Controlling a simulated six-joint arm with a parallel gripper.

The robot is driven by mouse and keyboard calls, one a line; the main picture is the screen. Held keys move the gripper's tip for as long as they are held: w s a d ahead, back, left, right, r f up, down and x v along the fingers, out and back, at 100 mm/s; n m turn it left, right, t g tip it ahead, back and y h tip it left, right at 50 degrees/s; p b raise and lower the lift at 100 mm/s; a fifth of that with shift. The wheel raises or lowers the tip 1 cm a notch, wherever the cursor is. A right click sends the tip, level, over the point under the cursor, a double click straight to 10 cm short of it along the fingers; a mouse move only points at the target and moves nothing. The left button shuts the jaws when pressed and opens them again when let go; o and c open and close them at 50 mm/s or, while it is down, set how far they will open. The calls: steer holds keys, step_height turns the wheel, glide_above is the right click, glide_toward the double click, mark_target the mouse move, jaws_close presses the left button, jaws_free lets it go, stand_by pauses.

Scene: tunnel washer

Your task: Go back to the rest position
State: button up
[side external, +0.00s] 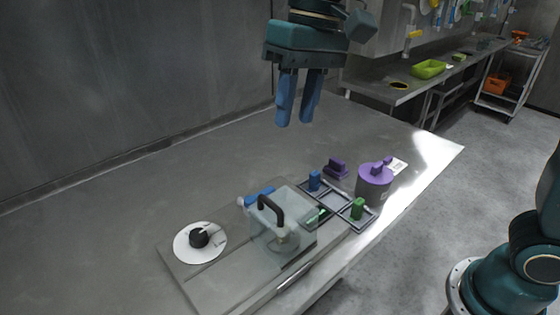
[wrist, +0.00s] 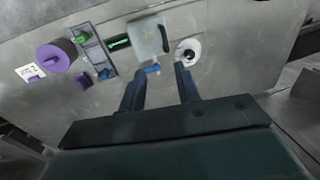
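My gripper (side external: 298,108) hangs high above the back of the metal table (side external: 150,180), with nothing between its two blue fingers. In the wrist view the fingers of my gripper (wrist: 161,85) stand apart, with bare table showing between them. No object touches the fingers. The table's objects lie below and in front of the gripper, well clear of it.
A clear box with a black handle (side external: 270,206) stands mid-table, beside a white disc with a black knob (side external: 199,240). A grey tray (side external: 343,208) with blue and green pieces lies right, near a purple-lidded pot (side external: 374,180). The table's back left is bare.

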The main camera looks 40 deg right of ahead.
steer(key=s+d+f+t+h, duration=0.1)
steer(key=s+d+f+t, duration=0.1)
steer(key=s+d, duration=0.6)
steer(key=s+d+f+t+h, duration=0.1)
steer(key=s+d+f+t, duration=0.2)
steer(key=s+d+f, duration=0.2)
steer(key=s+d, duration=0.3)
steer(key=d, duration=0.2)
steer(key=shift+s+d, duration=0.15)
steer(key=shift+d, duration=0.1)
